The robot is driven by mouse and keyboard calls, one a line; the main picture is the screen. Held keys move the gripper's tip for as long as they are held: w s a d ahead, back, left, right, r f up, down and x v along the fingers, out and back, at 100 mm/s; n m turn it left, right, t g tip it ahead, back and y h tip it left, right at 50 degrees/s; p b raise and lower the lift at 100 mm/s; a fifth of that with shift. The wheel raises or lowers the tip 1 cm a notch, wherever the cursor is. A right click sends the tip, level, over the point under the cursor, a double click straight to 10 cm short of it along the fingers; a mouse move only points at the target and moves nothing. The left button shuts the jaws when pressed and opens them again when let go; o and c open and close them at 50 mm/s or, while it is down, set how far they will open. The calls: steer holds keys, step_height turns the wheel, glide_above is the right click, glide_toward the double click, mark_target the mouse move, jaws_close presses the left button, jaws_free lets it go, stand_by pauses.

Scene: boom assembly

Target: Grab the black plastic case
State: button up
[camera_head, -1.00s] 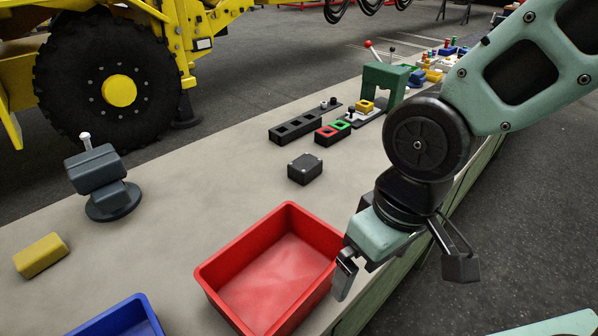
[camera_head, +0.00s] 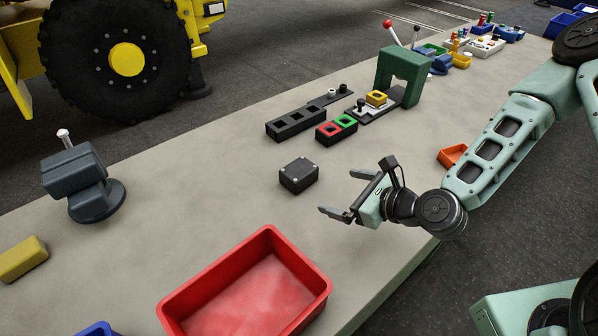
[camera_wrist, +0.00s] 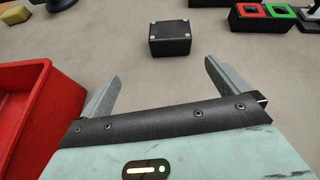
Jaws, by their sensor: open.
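The black plastic case (camera_head: 299,176) is a small dark box with light screws at its lid corners. It sits on the grey worktable. My gripper (camera_head: 341,193) is to the right of the case in the head view, open and empty, with its fingers pointing left. In the wrist view the case (camera_wrist: 170,38) lies ahead of the open fingers (camera_wrist: 160,84), roughly between their lines and apart from them. Nothing hides the case.
A red bin (camera_head: 247,289) stands in front of the case; in the wrist view it is close to the left finger. A black three-slot block (camera_head: 296,123), a red-and-green block (camera_head: 336,130) and a green stand (camera_head: 402,75) are behind. A grey vise (camera_head: 82,181) stands left.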

steer(key=m, duration=0.1)
steer(key=m+t+p, duration=0.1)
steer(key=p, duration=0.2)
glide_toward(303, 171)
steer(key=x, duration=0.6)
steer(key=shift+a+f, duration=0.15)
steer(key=shift+a, duration=0.05)
steer(key=shift+p+x, duration=1.2)
steer(key=shift+x, duration=1.35)
steer(key=shift+w, duration=0.1)
steer(key=c, duration=1)
